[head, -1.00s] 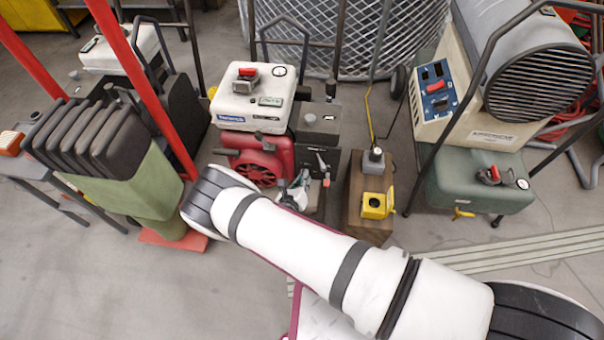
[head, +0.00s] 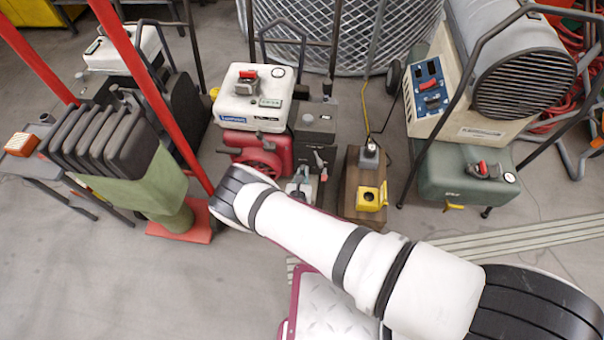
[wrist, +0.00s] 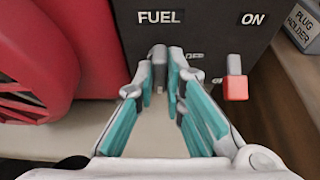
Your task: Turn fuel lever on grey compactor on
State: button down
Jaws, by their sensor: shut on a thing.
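The compactor is the machine with a white tank (head: 252,95), a red engine (head: 255,152) and a dark grey body (head: 315,118). In the wrist view its dark panel (wrist: 215,35) carries a FUEL label (wrist: 160,17), an ON label (wrist: 254,19) at right and a partly covered OFF label (wrist: 194,56). My gripper (wrist: 160,82) is shut on the small grey fuel lever (wrist: 158,54) just below FUEL; the fingertips hide part of it. A red-tipped lever (wrist: 235,86) stands apart to the right. In the head view my gripper (head: 301,184) is low at the compactor's front.
A wooden block with a yellow socket (head: 371,197) stands right of the compactor. A green-tank heater (head: 470,180) is farther right.

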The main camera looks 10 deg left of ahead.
jog(key=c, duration=1.7)
grip_release()
jog(key=shift+o, duration=0.2)
jog(key=v, duration=1.2)
